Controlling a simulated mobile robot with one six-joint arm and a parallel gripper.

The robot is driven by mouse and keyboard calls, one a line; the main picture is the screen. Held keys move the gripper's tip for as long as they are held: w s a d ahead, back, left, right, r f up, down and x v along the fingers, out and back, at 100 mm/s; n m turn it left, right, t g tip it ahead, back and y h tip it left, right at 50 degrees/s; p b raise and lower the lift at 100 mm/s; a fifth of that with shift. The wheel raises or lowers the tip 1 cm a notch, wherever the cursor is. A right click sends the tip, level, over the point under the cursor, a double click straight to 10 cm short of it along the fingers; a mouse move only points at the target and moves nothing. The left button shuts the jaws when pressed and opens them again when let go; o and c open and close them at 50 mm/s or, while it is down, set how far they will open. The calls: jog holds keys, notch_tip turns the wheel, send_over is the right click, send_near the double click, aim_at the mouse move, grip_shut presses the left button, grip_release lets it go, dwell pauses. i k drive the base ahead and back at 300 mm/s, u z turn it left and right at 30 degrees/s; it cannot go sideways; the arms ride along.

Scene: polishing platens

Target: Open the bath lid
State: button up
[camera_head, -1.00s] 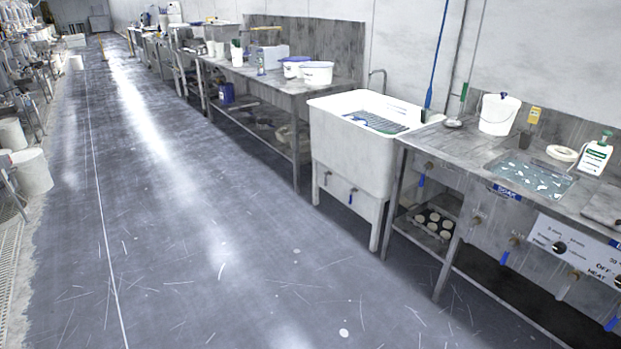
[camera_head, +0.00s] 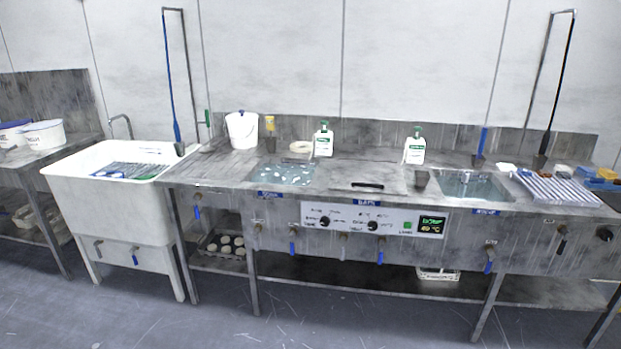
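The bath lid (camera_head: 350,174) appears as a flat grey metal panel in the middle of the bench top. A black bar handle (camera_head: 367,185) lies along its front edge. The lid looks flat and closed, though its outline is hard to make out against the metal bench. A small blue label (camera_head: 367,203) sits on the bench's front edge below the handle. My gripper is not in view, so its place relative to the lid cannot be seen.
A basin with pale pieces (camera_head: 290,174) is left of the lid, a water basin (camera_head: 462,187) right. A control panel (camera_head: 375,219) is below. The floor in front is clear.

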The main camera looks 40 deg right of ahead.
aim_at(355, 176)
jog(key=u, duration=1.15)
jog(key=k, duration=0.1)
jog(key=z, duration=2.85)
jog(key=i, duration=0.6)
jog(key=z, duration=0.1)
jog(key=k, duration=0.6)
